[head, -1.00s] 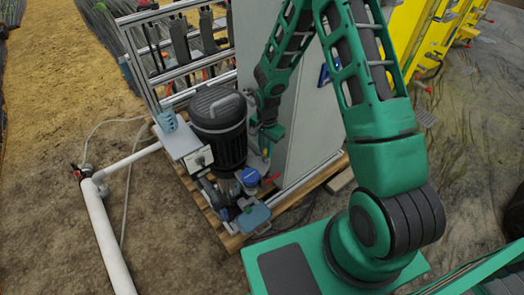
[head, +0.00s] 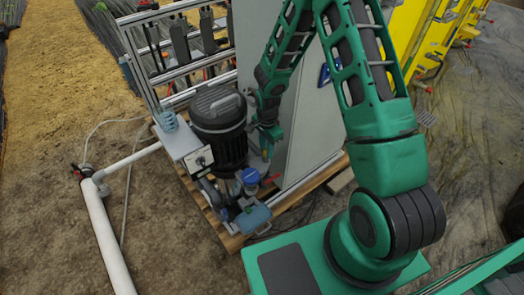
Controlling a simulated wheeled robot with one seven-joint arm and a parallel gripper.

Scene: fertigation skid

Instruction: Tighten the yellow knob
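I cannot make out a yellow knob in the head view; it may be hidden behind my arm, the pump motor or the cabinet panel. My gripper (head: 264,146) is low beside the black pump motor (head: 222,140), between it and the grey cabinet panel (head: 306,130). Its fingers are small and dark in the picture, so I cannot tell whether they are open, shut or touching anything.
A blue-capped part (head: 250,177) and a blue-grey box (head: 254,217) sit at the skid's front on a wooden pallet (head: 235,242). A white pipe (head: 104,235) runs along the left ground. Yellow ladders (head: 408,35) stand at the upper right.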

